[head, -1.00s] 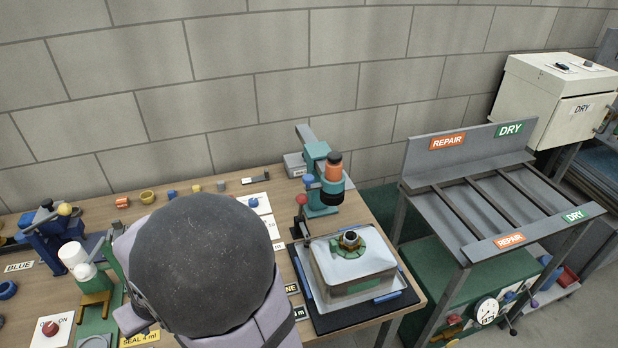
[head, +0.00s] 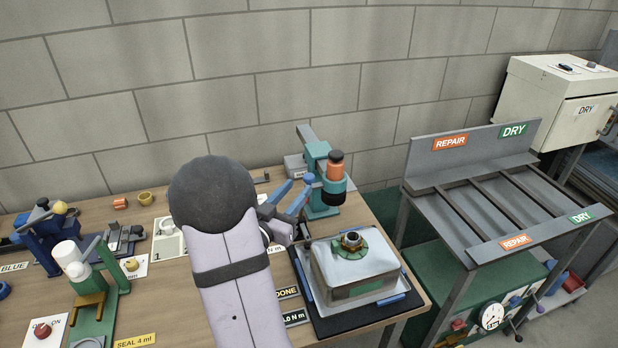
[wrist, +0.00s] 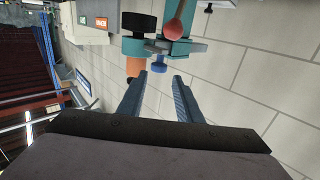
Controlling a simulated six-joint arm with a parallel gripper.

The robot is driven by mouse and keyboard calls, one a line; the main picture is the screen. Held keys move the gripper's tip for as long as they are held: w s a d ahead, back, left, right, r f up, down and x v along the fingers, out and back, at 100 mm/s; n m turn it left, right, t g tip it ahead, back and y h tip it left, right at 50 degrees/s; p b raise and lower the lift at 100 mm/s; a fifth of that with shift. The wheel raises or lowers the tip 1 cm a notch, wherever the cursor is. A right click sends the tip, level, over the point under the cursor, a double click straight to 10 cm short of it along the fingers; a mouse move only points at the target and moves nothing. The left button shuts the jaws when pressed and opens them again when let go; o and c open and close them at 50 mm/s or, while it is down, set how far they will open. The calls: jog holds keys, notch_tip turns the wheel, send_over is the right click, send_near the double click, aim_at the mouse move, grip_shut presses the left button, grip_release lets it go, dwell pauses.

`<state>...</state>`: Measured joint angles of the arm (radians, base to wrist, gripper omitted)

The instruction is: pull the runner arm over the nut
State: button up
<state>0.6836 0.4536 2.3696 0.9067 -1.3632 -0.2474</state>
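The runner arm (head: 316,155) is a teal post and head at the back of the bench, with an orange and black runner (head: 335,170). In the wrist view the runner arm (wrist: 185,48) fills the top, with a red ball handle (wrist: 173,29) and a blue knob (wrist: 160,67). My gripper (head: 299,182) is open and empty just left of the runner arm. Its blue fingers (wrist: 158,80) point at it and stand apart; contact cannot be told. The nut (head: 352,237) appears as a small dark ring on the green collar of the upturned sink, in front of the runner.
The pale sink (head: 335,270) sits on a black mat (head: 345,322) at the bench's right end. A grey rack (head: 480,185) marked REPAIR and DRY stands to the right. Green and blue fixtures (head: 95,280) occupy the left. The block wall is close behind.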

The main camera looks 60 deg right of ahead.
aim_at(306, 179)
jog(key=shift+s+d+p, duration=0.1)
jog(key=shift+d+p, duration=1.2)
jog(key=shift+d, duration=2.4)
